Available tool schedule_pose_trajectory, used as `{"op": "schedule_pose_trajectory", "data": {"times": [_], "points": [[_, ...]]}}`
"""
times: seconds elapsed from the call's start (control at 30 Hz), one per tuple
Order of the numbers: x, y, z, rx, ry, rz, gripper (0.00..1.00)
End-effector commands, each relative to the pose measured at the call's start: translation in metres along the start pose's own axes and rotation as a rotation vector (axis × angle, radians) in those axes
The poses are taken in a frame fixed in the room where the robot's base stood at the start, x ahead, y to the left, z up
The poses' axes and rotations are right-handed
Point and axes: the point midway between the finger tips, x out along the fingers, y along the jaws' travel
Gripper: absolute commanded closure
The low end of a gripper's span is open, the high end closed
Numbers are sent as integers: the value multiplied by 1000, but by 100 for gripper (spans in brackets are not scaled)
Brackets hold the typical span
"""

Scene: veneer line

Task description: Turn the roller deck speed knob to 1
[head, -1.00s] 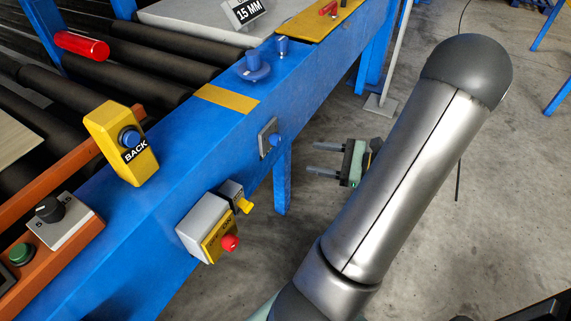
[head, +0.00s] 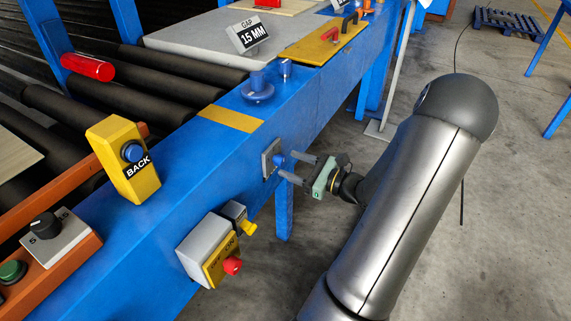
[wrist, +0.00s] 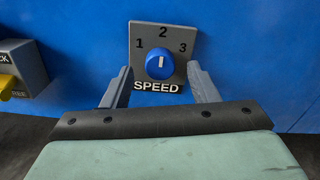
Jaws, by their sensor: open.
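The speed knob (wrist: 160,65) is a blue dial on a grey plate (wrist: 176,36) marked 1, 2, 3 and SPEED. Its white mark points straight up at 2. In the head view the knob (head: 279,160) sits on the side face of the blue frame. My gripper (wrist: 162,88) is open, with one finger to the left and one to the right of the knob, a little below it in the wrist view. In the head view my gripper (head: 294,169) faces the knob with its fingertips close to the plate. Whether they touch anything is not clear.
A grey and yellow box with a red button (head: 232,265) and a yellow switch (head: 248,228) juts from the frame, left of the knob. A yellow BACK box (head: 126,170) and a black dial (head: 44,225) are on top.

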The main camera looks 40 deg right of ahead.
Motion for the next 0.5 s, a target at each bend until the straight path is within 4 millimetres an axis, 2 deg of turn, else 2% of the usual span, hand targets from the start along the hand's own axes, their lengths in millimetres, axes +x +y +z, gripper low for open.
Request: {"op": "schedule_pose_trajectory", "data": {"times": [0.1,0.2,0.5], "points": [[17,0,-1,-1,-1,2,46],[25,0,0,0,-1,1,46],[29,0,0,0,0,0,46]]}}
